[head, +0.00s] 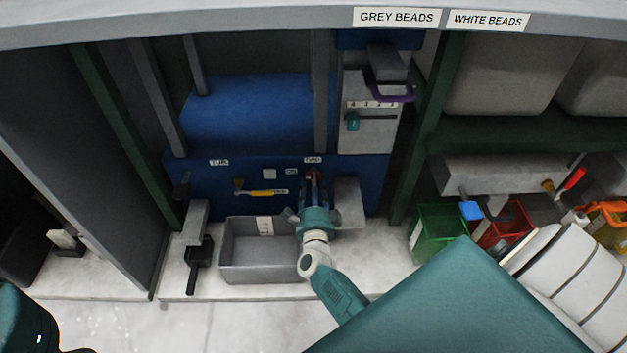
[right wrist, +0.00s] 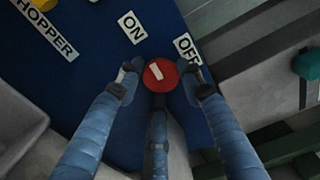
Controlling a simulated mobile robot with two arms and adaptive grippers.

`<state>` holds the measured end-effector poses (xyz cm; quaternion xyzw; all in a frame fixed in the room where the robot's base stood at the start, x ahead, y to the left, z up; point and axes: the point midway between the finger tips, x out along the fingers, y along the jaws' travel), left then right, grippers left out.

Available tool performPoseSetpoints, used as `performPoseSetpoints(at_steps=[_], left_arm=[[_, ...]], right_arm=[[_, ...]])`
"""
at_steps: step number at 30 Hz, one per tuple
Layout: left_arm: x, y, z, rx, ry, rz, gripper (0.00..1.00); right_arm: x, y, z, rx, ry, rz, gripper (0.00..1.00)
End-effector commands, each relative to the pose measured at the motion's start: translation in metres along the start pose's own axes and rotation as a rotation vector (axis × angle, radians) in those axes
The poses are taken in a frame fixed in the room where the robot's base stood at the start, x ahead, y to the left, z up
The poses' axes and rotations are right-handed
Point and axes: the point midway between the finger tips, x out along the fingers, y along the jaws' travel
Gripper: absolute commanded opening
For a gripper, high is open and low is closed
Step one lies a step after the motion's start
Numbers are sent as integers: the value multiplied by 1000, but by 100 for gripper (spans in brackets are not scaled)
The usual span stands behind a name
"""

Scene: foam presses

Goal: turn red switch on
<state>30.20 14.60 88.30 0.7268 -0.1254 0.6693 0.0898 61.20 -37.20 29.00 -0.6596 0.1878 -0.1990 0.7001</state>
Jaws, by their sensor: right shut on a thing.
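The red switch (right wrist: 160,76) is a round red knob with a short white mark on the blue press panel. The mark lies on its upper-left part, tilted toward the side of the ON label (right wrist: 132,27); the OFF label (right wrist: 187,48) is at its upper right. My right gripper (right wrist: 161,82) is shut on the knob, with fingers at its left and right sides and another below. In the head view the right gripper (head: 314,190) reaches up to the panel and largely hides the switch. My left gripper is not in view.
A grey bin (head: 235,275) stands left of my right gripper. A yellow-handled lever (head: 262,193) is on the panel. A grey block (head: 349,203) is close on the right. Green (head: 437,232) and red (head: 507,226) bins stand farther right. Frame posts flank the press.

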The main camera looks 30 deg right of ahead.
Motion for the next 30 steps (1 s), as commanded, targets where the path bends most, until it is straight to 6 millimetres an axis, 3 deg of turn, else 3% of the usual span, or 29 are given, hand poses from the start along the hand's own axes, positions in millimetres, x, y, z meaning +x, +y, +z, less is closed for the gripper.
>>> performPoseSetpoints(at_steps=[1, 21, 22, 24, 30], left_arm=[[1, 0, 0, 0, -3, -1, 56], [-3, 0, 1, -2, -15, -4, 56], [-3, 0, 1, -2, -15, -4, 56], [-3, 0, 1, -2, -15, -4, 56], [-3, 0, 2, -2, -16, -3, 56]], right_arm=[[2, -6, 8, -14, -13, -8, 11], [1, -4, 10, -73, -17, -5, 11], [1, -4, 10, -73, -17, -5, 39], [1, -3, 10, -72, -17, -4, 53], [1, -2, 7, -73, -12, -2, 55]])
